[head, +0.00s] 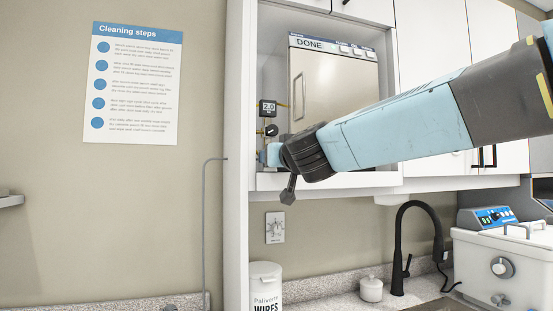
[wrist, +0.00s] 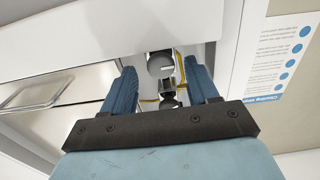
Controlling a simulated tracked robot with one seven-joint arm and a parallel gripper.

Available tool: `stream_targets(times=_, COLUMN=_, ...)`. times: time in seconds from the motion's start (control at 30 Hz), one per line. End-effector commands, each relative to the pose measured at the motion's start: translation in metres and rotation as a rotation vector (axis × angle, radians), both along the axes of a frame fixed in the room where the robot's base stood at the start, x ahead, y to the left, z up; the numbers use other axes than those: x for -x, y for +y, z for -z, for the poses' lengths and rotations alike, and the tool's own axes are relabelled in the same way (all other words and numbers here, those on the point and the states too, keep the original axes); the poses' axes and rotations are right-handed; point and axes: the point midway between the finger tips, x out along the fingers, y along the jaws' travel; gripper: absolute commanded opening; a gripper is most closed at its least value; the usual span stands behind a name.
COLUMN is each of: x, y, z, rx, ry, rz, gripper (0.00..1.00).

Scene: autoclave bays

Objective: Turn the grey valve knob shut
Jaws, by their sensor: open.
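The grey valve knob (wrist: 160,65) is round and shows in the wrist view between my two blue fingers. My gripper (wrist: 161,68) is open, with one finger to each side of the knob and visible gaps between. I cannot tell whether the fingertips reach past its face. In the head view my gripper (head: 267,155) is at the left edge of the autoclave bay and hides the grey knob. A smaller black knob (head: 271,130) is just above it, and shows below the grey one in the upside-down wrist view (wrist: 168,103).
A gauge (head: 268,108) reading 2.0 sits above the black knob. The autoclave (head: 330,85) shows DONE, its door shut. The cabinet's white side panel (head: 238,200) stands close left of the gripper. Thin yellow tubing (wrist: 180,75) runs near the knob. A black tap (head: 405,235) is below.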

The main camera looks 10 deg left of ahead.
Motion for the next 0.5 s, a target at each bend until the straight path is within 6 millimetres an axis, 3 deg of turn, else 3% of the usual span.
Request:
stream_targets(times=0.2, x=-0.012, y=0.008, z=0.000, rx=0.000, ry=0.000, rz=-0.001, gripper=0.59)
stream_targets(times=0.5, x=-0.014, y=0.009, z=0.000, rx=0.000, ry=0.000, rz=-0.001, gripper=0.59)
